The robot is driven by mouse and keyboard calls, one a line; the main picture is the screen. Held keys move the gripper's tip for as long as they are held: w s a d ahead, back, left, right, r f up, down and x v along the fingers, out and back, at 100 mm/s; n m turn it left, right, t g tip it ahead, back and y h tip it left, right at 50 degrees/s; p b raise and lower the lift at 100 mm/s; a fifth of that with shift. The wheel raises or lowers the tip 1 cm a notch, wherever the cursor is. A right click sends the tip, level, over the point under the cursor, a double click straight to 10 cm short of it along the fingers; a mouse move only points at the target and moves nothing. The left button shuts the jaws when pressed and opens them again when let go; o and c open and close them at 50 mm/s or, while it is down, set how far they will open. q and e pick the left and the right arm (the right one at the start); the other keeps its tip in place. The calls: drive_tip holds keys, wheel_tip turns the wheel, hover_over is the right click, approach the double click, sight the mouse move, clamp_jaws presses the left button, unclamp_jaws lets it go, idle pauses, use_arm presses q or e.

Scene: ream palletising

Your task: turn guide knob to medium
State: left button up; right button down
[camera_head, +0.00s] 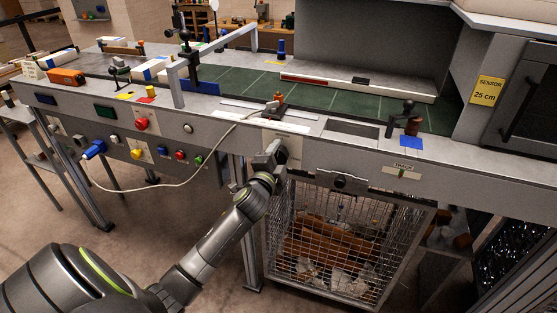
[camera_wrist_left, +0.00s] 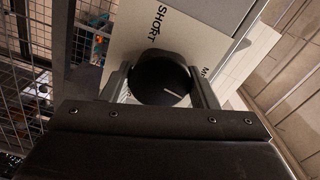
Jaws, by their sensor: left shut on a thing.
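The guide knob (camera_wrist_left: 160,80) is round and black with a short white pointer line. It sits on a pale label plate (camera_wrist_left: 140,32) that reads SHORT, with a second word starting with M partly hidden at the right. In the wrist view the pointer line aims right and slightly down. My left gripper (camera_wrist_left: 162,88) is shut on the knob, one finger on each side. In the head view my left gripper (camera_head: 268,158) is against the front panel of the bench, hiding the knob; part of the plate (camera_head: 291,146) shows beside it. My right gripper is not in view.
A wire cage bin (camera_head: 340,245) with brown and white scraps stands below the panel. A white cable (camera_head: 190,180) hangs from a blue plug (camera_head: 93,150) up to the bench top. Buttons, including a red one (camera_head: 141,124), are left of my gripper. A TRACK label (camera_head: 402,172) is at the right.

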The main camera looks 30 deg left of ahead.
use_arm(q)
drive_tip(key=shift+f+n, duration=0.1)
drive_tip(key=shift+n, duration=0.6)
drive_tip(key=o, duration=1)
drive_tip(key=shift+s, duration=0.1)
drive_tip(key=b+v, duration=0.3)
drive_tip(key=v, duration=1.4)
drive_tip(key=shift+d, duration=0.15)
drive_tip(key=shift+s, duration=0.1)
